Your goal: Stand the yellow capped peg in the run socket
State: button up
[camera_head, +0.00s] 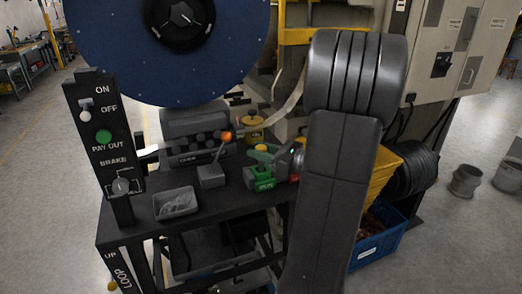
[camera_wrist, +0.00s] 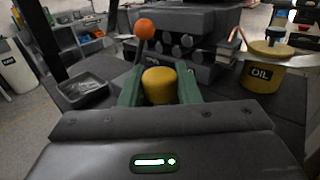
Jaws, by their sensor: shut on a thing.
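The yellow capped peg (camera_wrist: 159,84) is upright between the two green fingers of my gripper (camera_wrist: 159,92) in the wrist view. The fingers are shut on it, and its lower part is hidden. In the head view my gripper (camera_head: 262,153) is above the bench, just over a green block (camera_head: 264,184) with white lettering too small to read surely. That block may be the run socket; its opening is hidden. A red part (camera_head: 294,178) shows beside it, partly behind my arm.
A yellow oil can (camera_head: 253,128) stands behind. A grey roller machine (camera_wrist: 185,45) fills the back of the bench. Bare bench top lies around the tray.

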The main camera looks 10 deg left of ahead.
jog(key=o, duration=1.1)
jog(key=shift+c, duration=0.2)
jog(key=b+v, duration=0.1)
jog(key=v, duration=1.2)
jog(key=shift+d, duration=0.4)
jog(key=shift+s, duration=0.1)
jog(key=x, duration=0.4)
jog(key=p+x, duration=0.1)
jog(key=x, duration=0.4)
jog(key=r+x, duration=0.1)
jog(key=x, duration=0.4)
jog(key=shift+p, duration=0.35)
jog(key=shift+d+r, duration=0.1)
jog(key=shift+r, duration=0.05)
